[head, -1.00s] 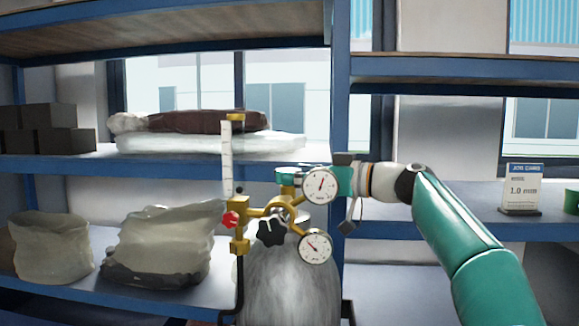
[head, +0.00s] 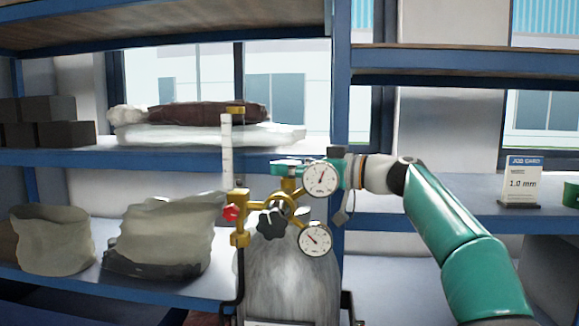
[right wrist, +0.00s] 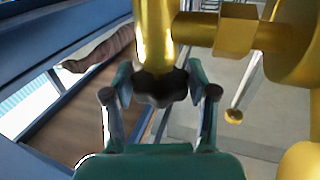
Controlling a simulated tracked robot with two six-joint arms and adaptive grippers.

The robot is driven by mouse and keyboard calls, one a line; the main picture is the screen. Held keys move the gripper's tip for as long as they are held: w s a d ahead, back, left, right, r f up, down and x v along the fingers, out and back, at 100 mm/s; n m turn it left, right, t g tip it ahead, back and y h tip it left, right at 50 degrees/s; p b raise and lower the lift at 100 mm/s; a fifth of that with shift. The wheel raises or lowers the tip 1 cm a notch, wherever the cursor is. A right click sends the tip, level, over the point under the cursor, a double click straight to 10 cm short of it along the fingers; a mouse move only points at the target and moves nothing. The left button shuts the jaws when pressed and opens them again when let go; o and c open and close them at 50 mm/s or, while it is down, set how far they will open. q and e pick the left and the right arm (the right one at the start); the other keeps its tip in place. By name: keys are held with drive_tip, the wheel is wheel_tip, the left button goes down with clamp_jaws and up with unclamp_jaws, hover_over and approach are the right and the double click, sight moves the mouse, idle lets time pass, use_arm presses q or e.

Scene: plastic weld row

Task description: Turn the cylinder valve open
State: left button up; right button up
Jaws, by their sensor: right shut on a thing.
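The grey gas cylinder (head: 285,280) stands upright at the middle of the head view. A brass regulator carries two round white dials, an upper gauge (head: 320,179) and a lower gauge (head: 315,239). A black star knob (head: 271,223) is at its front, and a red knob (head: 231,213) is at the left. My right gripper (head: 287,168) reaches in from the right at the top of the brass, partly hidden by the upper gauge. In the right wrist view its fingers are shut on a dark lobed valve knob (right wrist: 160,88). My left gripper is out of view.
A clear flow tube (head: 226,150) rises left of the regulator. Blue shelves (head: 80,158) behind hold dark blocks (head: 45,122), a brown roll (head: 210,113) and pale sacks (head: 165,235). A job card reading 1.0 mm (head: 523,183) stands on the right shelf.

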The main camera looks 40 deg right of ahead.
drive_tip(key=n+g+y+p, duration=0.1)
drive_tip(key=p, duration=0.1)
drive_tip(key=r+n+y+p, duration=0.1)
drive_tip(key=y+p, duration=0.1)
drive_tip(key=shift+w+d+g, duration=0.15)
drive_tip(key=shift+g, duration=0.25)
drive_tip(key=shift+f+n+y, duration=0.2)
drive_tip(key=shift+n+y, duration=0.3)
drive_tip(key=shift+y, duration=0.1)
drive_tip(key=shift+n+g+y, duration=0.4)
drive_tip(key=shift+g+y, duration=0.1)
drive_tip(key=shift+f+n+g+y+p, duration=0.15)
drive_tip(key=shift+n+g+y+p, duration=0.15)
drive_tip(key=shift+g+p, duration=0.1)
drive_tip(key=shift+f, duration=0.1)
drive_tip(key=o, duration=1.2)
drive_tip(key=shift+c, duration=0.2)
drive_tip(key=shift+t+b, duration=0.3)
drive_tip(key=shift+b, duration=0.05)
